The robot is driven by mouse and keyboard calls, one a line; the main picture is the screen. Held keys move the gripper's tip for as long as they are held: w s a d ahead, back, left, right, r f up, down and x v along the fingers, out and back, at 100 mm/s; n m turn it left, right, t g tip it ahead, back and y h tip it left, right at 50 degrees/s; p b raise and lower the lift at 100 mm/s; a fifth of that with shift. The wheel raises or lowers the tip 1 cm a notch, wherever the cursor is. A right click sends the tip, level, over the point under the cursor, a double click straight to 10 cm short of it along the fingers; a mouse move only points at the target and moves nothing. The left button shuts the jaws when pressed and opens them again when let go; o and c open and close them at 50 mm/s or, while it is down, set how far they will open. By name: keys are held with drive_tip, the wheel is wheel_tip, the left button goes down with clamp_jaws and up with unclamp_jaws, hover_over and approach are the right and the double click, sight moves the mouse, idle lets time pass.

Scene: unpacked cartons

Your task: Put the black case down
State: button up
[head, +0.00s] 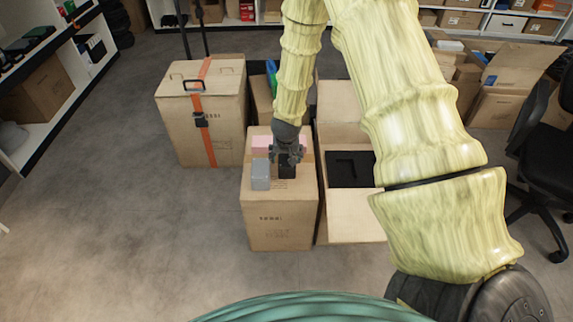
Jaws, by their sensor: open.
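The black case (287,172) is a small dark upright shape on top of a closed cardboard carton (282,225), near the middle of the head view. My gripper (286,157) points down directly above the case, and its fingers overlap the case's upper part in the picture. The jaws are open. I cannot tell whether the fingers touch the case. The case's top is partly hidden by the gripper.
A grey box (261,175) stands just left of the case, and a pink item (263,143) lies behind. An open carton (352,215) with black foam (349,170) is on the right. A strapped carton (180,125) stands at left. The left floor is clear.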

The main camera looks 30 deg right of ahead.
sight(287, 158)
drive_tip(key=shift+b+x, duration=0.55)
drive_tip(key=shift+x, duration=2.45)
drive_tip(key=shift+d+r, duration=0.1)
drive_tip(key=shift+d, duration=0.1)
drive_tip(key=c, duration=1.1)
